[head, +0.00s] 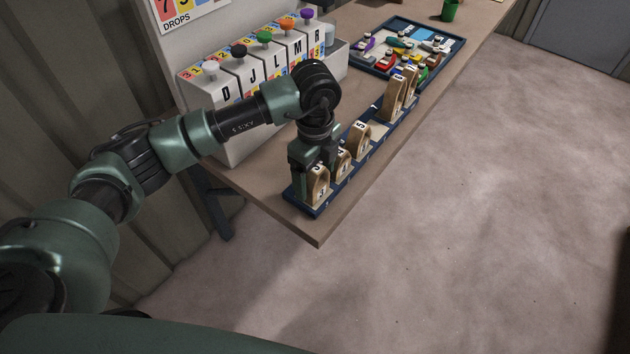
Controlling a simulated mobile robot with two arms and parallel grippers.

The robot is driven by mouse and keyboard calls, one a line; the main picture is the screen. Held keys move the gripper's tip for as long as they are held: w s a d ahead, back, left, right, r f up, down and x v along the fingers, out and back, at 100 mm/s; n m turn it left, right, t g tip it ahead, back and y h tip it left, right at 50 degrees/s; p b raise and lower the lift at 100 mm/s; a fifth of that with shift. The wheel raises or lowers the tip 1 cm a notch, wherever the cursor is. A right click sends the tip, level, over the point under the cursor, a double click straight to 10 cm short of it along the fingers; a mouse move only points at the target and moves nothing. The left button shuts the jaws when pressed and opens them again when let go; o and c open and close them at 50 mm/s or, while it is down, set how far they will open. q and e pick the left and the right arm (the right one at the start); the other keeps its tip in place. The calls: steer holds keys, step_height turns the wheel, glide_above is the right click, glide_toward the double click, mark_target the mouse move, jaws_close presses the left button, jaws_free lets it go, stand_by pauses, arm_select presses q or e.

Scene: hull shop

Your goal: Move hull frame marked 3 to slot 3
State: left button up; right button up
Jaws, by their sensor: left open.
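A long dark blue rack (378,146) runs along the table's front edge and holds several upright wooden hull frames. The frame at the near end (319,188) carries a small mark that looks like a 3, but I cannot read it surely. Behind it stand a second frame (342,163), one that seems marked 5 (361,136) and a taller pair (401,90) near the far end. My left gripper (314,171) is open and points down at the near-end frame, hiding its upper part. I cannot tell whether the fingers touch it. The slot numbers are too small to read.
A row of white lettered boxes with coloured knobs (262,70) stands behind the rack, close to my left arm. A blue tray (447,47) of small coloured pieces and a green cup (449,10) stand farther along the table (300,226). The floor at right is clear.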

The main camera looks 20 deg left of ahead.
arm_select(q)
step_height(320, 180, up, 10)
steer(key=shift+b, duration=0.7)
steer(key=shift+s+f, duration=0.1)
